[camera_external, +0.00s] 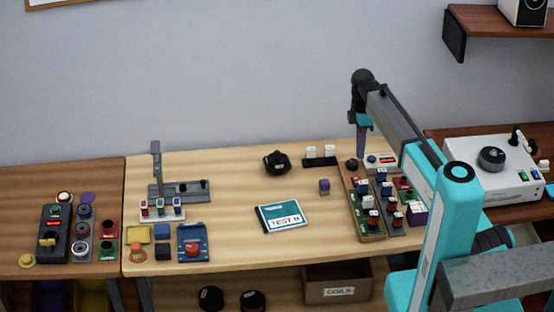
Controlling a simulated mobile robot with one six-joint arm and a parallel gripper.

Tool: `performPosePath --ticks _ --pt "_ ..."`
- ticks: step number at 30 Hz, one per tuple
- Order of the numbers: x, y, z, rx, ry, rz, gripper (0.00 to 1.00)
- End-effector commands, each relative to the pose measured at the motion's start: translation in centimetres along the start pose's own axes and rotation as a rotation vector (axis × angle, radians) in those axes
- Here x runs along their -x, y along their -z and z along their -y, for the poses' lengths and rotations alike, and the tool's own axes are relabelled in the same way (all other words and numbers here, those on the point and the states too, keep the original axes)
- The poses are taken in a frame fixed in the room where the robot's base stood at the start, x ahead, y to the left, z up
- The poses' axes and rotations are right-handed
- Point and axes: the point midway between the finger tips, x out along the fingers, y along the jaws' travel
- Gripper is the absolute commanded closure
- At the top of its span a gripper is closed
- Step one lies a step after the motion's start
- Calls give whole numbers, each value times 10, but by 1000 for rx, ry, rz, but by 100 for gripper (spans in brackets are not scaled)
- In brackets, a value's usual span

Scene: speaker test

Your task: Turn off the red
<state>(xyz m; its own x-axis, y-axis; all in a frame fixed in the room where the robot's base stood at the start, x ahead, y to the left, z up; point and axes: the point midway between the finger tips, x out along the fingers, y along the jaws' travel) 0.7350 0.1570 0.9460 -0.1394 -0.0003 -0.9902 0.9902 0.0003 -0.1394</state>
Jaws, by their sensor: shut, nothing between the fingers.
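My gripper (362,150) is shut and points down above the back right of the table, over the left part of a board of switches and knobs (368,228). No thing shows between its fingers. Several red things are in view. A white stand (162,216) at the left holds a red switch (145,205) beside a green and a blue one. A red push button (193,248) sits on a blue base near the front left. I cannot tell from this distance whether any of them is on or off.
A black knob (276,162) stands at the back. A control box (54,233) stands on the left table, a white device (490,167) at the right. The table around the booklet is clear.

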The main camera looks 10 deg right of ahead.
Motion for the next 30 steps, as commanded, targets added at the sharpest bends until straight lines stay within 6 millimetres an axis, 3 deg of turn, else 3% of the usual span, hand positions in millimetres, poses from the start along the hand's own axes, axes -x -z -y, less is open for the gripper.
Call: performPosePath --ticks 18,30 --pt "-63 0 1 0 1 0 100" --pt "-90 0 0 0 1 0 100"
